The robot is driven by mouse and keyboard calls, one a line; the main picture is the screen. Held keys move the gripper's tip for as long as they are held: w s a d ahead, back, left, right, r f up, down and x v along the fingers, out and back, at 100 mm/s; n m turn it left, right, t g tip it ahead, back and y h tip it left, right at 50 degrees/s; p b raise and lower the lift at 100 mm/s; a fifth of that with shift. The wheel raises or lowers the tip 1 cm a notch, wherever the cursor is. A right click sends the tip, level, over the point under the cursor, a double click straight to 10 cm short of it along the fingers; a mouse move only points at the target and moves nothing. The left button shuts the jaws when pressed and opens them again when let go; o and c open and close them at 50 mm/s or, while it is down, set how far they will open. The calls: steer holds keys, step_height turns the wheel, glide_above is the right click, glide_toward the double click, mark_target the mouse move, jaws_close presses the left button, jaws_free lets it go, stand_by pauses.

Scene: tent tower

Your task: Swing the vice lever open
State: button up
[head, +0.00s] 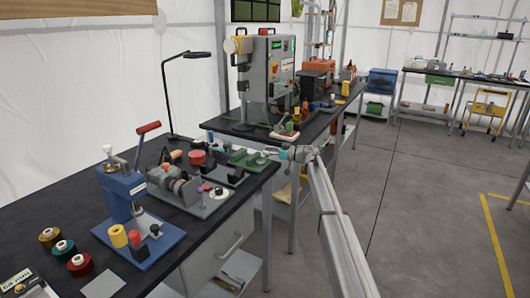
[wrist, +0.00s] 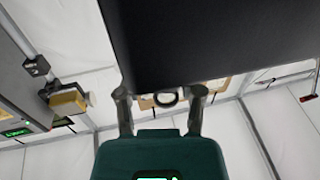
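A low green device (head: 246,159), which looks like the vice, sits near the right edge of the near black bench. Its lever is too small to make out for certain. My gripper (head: 285,153) is just right of it in the head view, by the bench's right edge; I cannot tell whether they touch. In the wrist view my gripper (wrist: 161,92) has its two fingers spread apart. A small dark ring (wrist: 166,98) shows between the fingertips, and I cannot tell what it belongs to. No vice is recognisable in the wrist view.
The near bench (head: 85,180) carries a blue press (head: 125,190) with a red-handled lever, a grey roller machine (head: 190,190) and several spools. A second bench with a tall grey machine (head: 265,75) stands behind. A large dark slab (wrist: 205,40) fills the wrist view's top. Floor at right is clear.

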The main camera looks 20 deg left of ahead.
steer(key=shift+o, duration=0.6)
steer(key=shift+s, duration=0.1)
steer(key=shift+d, duration=0.1)
steer(key=d, duration=1.1)
steer(key=shift+w+d, duration=0.2)
steer(key=shift+d, duration=0.2)
